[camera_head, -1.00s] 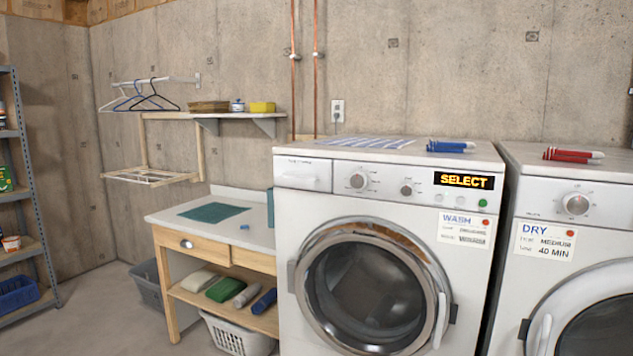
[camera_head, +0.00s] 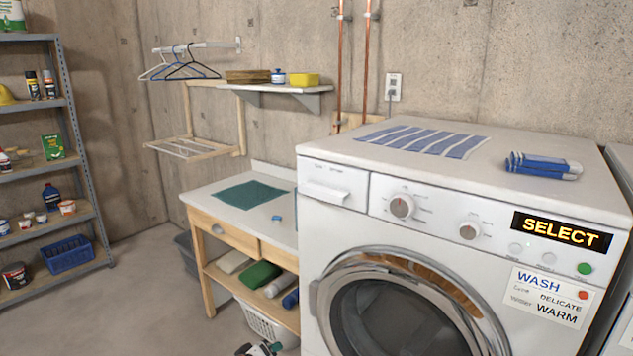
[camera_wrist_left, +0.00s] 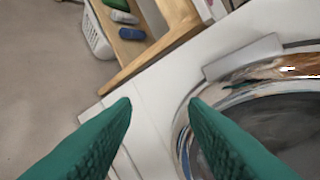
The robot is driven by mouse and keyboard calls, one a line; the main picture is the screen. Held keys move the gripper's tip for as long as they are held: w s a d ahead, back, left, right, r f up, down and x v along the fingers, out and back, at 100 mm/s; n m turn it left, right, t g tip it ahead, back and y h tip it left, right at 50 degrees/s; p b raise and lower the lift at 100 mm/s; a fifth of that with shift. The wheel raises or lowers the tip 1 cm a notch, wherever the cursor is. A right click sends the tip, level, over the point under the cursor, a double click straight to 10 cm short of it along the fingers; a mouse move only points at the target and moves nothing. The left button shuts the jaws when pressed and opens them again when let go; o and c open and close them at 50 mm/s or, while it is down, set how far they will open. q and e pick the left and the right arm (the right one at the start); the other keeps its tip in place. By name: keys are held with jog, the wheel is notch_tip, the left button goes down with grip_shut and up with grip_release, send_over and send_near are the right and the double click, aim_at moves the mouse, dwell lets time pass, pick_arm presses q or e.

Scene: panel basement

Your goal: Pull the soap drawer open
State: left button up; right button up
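The white washing machine (camera_head: 395,215) stands at the right in the head view. Its soap drawer (camera_head: 333,188) is the white panel at the upper left of the front, left of the knobs. It looks shut, flush with the front, with a ledge-like handle. My left gripper shows only partly at the bottom edge of the head view (camera_head: 258,349), below and left of the drawer. In the left wrist view its two green fingers (camera_wrist_left: 161,101) are apart with nothing between them, over the white washer front. I cannot make out the drawer there. My right gripper is not in view.
The round washer door (camera_head: 395,305) is shut below the drawer. A wooden table (camera_head: 225,237) stands close to the washer's left side, with a basket (camera_head: 262,322) below it. A striped cloth (camera_head: 425,140) lies on the washer top. Open floor lies at the left.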

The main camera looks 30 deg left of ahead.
pick_arm(q)
jog(key=w+r+n+t+p, duration=0.1)
jog(key=w+r+t, duration=0.1)
jog(key=r, duration=0.9)
jog(key=w+r+n+t+p, duration=0.1)
jog(key=w+r+n+t, duration=0.15)
jog(key=r, duration=0.85)
jog(key=t+h+p, duration=0.2)
jog(key=h, duration=0.1)
send_near(320, 197)
jog(key=shift+n, duration=0.35)
jog(key=w+p, duration=0.1)
jog(key=w, duration=0.1)
jog(key=w+p, duration=0.1)
jog(key=w, duration=0.4)
jog(key=shift+w+d+r+p, duration=0.15)
jog(key=shift+d+r+p, duration=0.15)
jog(key=shift+r+p, duration=0.1)
jog(key=shift+w+f, duration=0.15)
jog(key=shift+w, duration=0.55)
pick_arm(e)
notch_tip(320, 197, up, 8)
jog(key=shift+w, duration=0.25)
pick_arm(q)
jog(key=shift+c, duration=0.3)
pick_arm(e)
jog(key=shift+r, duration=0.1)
pick_arm(q)
grip_shut()
